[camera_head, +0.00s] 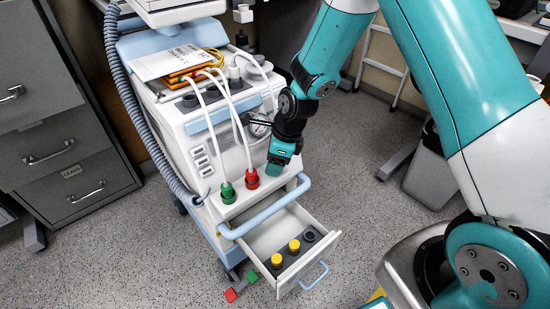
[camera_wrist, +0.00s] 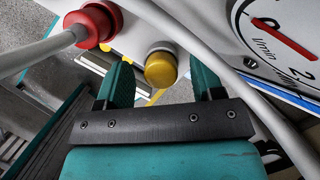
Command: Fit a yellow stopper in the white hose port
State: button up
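My gripper (camera_head: 274,168) is at the cart's front ledge, just right of the red hose connector (camera_head: 252,179). In the wrist view its two teal fingers (camera_wrist: 162,84) are apart, with a gap on either side of a yellow stopper (camera_wrist: 160,69). That stopper sits at a pale round port (camera_wrist: 160,47) on the white panel, beside the red connector (camera_wrist: 97,26). How deep it sits I cannot tell. In the head view my gripper hides this port and stopper. Two more yellow stoppers (camera_head: 294,245) (camera_head: 277,260) stand in the open drawer, near a dark, empty-looking holder (camera_head: 310,236).
A green connector (camera_head: 227,192) with a white hose stands left of the red one. A light blue handle bar (camera_head: 265,211) runs above the open drawer (camera_head: 310,263). A white hose (camera_wrist: 205,55) and a gauge (camera_wrist: 285,35) lie close to my fingers. Grey cabinets (camera_head: 75,155) stand left.

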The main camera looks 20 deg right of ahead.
jog(key=shift+f, duration=0.2)
jog(key=p+v, duration=0.5)
jog(key=v, duration=1.3)
jog(key=s+a+r+n, duration=0.3)
jog(key=s+r+n, duration=0.1)
jog(key=s+n, duration=0.5)
jog(key=s+a+r+n+g+y, duration=0.1)
jog(key=s+a+r+n, duration=0.35)
jog(key=n, duration=0.75)
jog(key=s+a+r+n, duration=0.1)
jog(key=s+r+n, duration=0.4)
jog(key=s+n, duration=0.45)
notch_tip(320, 180, up, 19)
jog(key=p, duration=2)
jog(key=shift+w+a, duration=0.2)
jog(key=shift+w, duration=0.1)
jog(key=shift+c, duration=0.3)
